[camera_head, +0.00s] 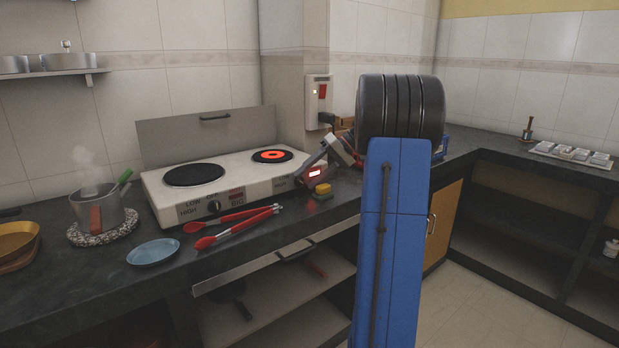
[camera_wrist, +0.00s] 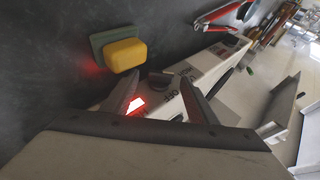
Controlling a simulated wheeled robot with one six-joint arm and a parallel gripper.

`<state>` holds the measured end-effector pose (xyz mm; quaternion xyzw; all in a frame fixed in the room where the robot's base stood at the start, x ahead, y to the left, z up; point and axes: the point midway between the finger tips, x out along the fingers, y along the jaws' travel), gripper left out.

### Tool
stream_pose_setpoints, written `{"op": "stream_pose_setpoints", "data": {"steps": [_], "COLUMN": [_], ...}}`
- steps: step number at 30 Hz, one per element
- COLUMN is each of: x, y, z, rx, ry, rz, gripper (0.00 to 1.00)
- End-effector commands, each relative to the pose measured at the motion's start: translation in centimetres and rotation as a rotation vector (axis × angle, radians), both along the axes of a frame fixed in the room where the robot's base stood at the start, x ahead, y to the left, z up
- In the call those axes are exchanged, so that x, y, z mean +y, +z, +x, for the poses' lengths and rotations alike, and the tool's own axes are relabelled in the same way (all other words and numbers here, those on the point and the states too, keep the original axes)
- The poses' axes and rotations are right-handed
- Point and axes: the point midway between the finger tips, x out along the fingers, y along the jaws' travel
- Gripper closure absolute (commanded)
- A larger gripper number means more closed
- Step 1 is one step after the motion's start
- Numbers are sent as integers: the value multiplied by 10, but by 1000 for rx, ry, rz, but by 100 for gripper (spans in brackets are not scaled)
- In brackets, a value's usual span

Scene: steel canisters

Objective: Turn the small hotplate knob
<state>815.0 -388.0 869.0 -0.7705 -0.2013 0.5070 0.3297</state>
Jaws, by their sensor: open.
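The white two-burner hotplate (camera_head: 240,192) stands on the dark counter. Its small burner (camera_head: 272,156) at the right glows red, and a lit red indicator (camera_head: 315,173) shows at the front right. The small dark knob (camera_wrist: 160,82) is in the wrist view, on the hotplate's front. My gripper (camera_wrist: 160,79) is open, with one finger on each side of the knob; whether they touch it I cannot tell. In the head view my gripper (camera_head: 306,173) is at the hotplate's front right, and the small knob is hidden there.
A yellow and green sponge (camera_head: 323,189) lies close to the gripper. Red tongs (camera_head: 236,227) lie before the hotplate, near the big knob (camera_head: 214,207). A blue plate (camera_head: 153,252) and a steaming pot (camera_head: 100,213) stand to the left.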

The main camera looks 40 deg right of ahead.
Motion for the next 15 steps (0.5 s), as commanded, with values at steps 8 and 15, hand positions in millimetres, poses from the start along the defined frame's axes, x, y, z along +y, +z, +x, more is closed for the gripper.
{"op": "stream_pose_setpoints", "data": {"steps": [8,15], "x": [-25,-57], "y": [24,55], "z": [-15,-34], "rx": [-1,-2], "ry": [-3,-4], "rz": [-2,-2], "gripper": [47,47]}}
